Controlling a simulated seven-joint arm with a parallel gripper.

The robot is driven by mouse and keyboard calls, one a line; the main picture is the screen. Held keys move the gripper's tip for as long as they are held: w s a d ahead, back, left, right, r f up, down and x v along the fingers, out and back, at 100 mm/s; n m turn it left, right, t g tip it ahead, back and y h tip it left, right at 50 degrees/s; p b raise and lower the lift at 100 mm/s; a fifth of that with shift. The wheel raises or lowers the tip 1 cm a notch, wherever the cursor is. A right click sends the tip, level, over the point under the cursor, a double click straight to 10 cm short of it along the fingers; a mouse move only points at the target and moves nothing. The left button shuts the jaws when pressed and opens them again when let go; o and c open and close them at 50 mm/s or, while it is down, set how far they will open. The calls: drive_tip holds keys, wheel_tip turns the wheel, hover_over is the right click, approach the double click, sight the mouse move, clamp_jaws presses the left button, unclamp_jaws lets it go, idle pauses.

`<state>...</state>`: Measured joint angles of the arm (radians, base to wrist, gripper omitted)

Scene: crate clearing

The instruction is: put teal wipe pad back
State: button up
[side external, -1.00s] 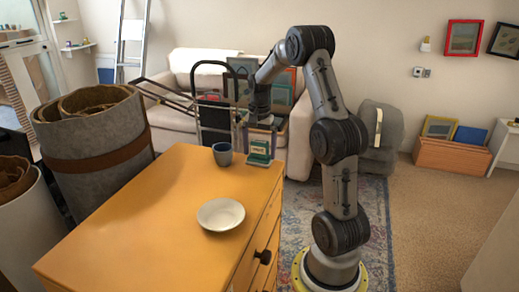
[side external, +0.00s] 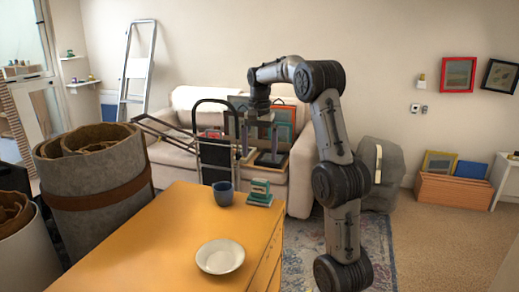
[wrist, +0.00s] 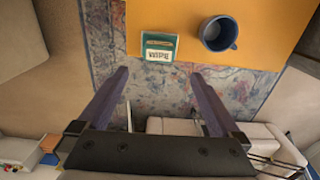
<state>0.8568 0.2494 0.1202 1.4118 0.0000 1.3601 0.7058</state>
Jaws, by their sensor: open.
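The teal wipe pad (side external: 260,187) sits at the far right corner of the orange-yellow chest top (side external: 185,225), on what looks like a small teal and white base. In the wrist view the pad (wrist: 159,41) is teal with a pale label reading WIPE, close to the chest edge. My gripper (side external: 259,155) is open and empty, above and beyond the pad, apart from it. In the wrist view the pad lies just past my gripper's fingertips (wrist: 159,75), roughly centred between them.
A blue-grey mug (side external: 223,193) stands just left of the pad, and a white bowl (side external: 220,257) sits nearer the front. A hand truck (side external: 215,150) and a sofa (side external: 175,150) are behind. The chest's left part is clear.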

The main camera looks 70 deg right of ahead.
drive_tip(key=s+a+r+n+t+h, duration=0.15)
drive_tip(key=a+n, duration=0.25)
drive_tip(key=a, duration=0.6)
drive_tip(key=a+r+n+t, duration=0.1)
drive_tip(key=a+r+n, duration=0.25)
drive_tip(key=a, duration=0.55)
drive_tip(key=s+a+f+n+t, duration=0.1)
drive_tip(key=s+a+f+n, duration=0.2)
drive_tip(key=s+a+n, duration=0.2)
drive_tip(key=s+a+f+n+t+y, duration=0.1)
drive_tip(key=s+a+f+n+t, duration=0.1)
drive_tip(key=s+a+n, duration=0.3)
drive_tip(key=a+f, duration=0.1)
drive_tip(key=a, duration=0.2)
drive_tip(key=shift+a+f, duration=0.2)
drive_tip(key=shift+f, duration=0.1)
